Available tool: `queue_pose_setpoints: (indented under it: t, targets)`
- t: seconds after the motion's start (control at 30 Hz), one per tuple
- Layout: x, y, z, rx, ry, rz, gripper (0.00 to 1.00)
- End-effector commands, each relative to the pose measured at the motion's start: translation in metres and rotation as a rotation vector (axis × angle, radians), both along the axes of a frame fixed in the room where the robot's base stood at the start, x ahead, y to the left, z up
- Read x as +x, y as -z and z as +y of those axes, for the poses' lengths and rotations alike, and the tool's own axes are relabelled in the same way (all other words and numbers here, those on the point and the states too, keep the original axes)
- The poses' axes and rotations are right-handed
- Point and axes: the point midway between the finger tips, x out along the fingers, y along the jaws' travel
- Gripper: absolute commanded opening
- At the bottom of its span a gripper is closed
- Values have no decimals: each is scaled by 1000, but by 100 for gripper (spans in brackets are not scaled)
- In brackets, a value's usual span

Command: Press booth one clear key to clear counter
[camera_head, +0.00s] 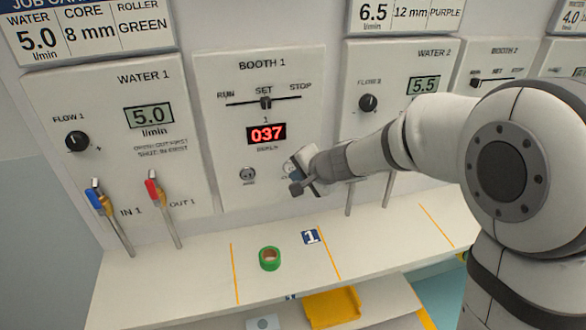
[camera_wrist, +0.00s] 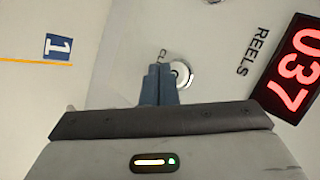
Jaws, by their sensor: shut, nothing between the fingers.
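The booth one panel (camera_head: 229,130) carries a slider set at SET and a red counter (camera_head: 266,133) that reads 037. The counter also shows in the wrist view (camera_wrist: 296,68). The clear key (camera_wrist: 183,74) is a round silver button with a partly covered label that starts "CL". In the head view it is mostly hidden behind my gripper (camera_head: 296,172). In the wrist view the shut, empty fingertips (camera_wrist: 160,70) are beside the key and overlap its left edge. I cannot tell whether they touch it.
A second round key (camera_head: 247,175) is left of the clear key. On the shelf below are a green roll (camera_head: 269,258) and a blue "1" marker (camera_head: 310,237). Valve levers (camera_head: 97,200) stand out at the left, and a yellow tray (camera_head: 332,307) is lower down.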

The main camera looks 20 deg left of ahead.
Motion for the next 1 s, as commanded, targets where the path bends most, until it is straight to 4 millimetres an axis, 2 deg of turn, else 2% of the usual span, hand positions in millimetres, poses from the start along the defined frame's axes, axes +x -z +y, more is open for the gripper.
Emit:
queue_pose_setpoints:
  t: [1.0]
  targets:
    - [5,0,5,0,-1,-1,0]
